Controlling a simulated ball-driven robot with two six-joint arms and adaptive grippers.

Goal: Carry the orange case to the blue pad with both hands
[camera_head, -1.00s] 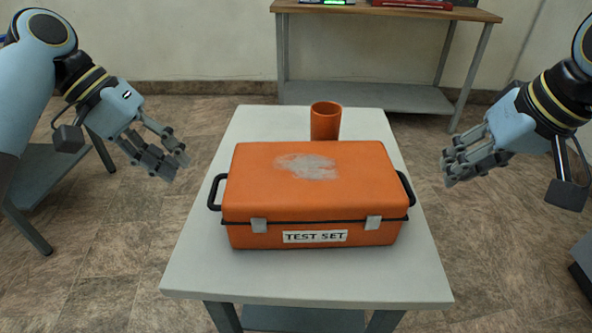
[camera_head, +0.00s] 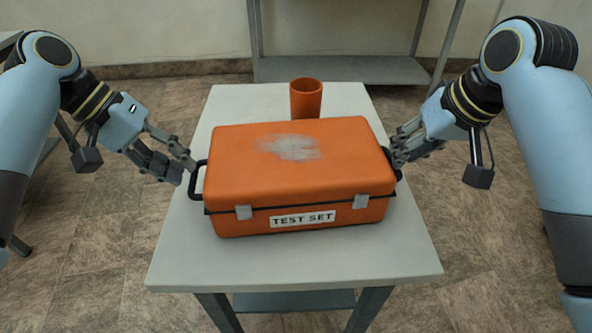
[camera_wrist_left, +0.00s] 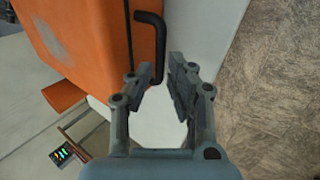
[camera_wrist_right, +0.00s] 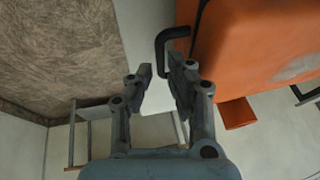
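The orange case (camera_head: 300,165), labelled TEST SET, lies shut on a pale table (camera_head: 300,265), slightly turned in the head view. It has a black left handle (camera_head: 194,182) and a black right handle (camera_head: 398,172). My left gripper (camera_head: 181,173) is open beside the left handle; in the left wrist view the handle (camera_wrist_left: 158,50) reaches into line between the fingertips. My right gripper (camera_head: 398,152) is open at the right handle; in the right wrist view that handle (camera_wrist_right: 164,45) lies between and just beyond the fingertips. Contact cannot be told. The blue pad is not in view.
An orange cup (camera_head: 306,98) stands on the table behind the case. A grey bench (camera_head: 340,68) is along the back wall. Bare table lies in front of the case, and open floor (camera_head: 110,235) lies on both sides.

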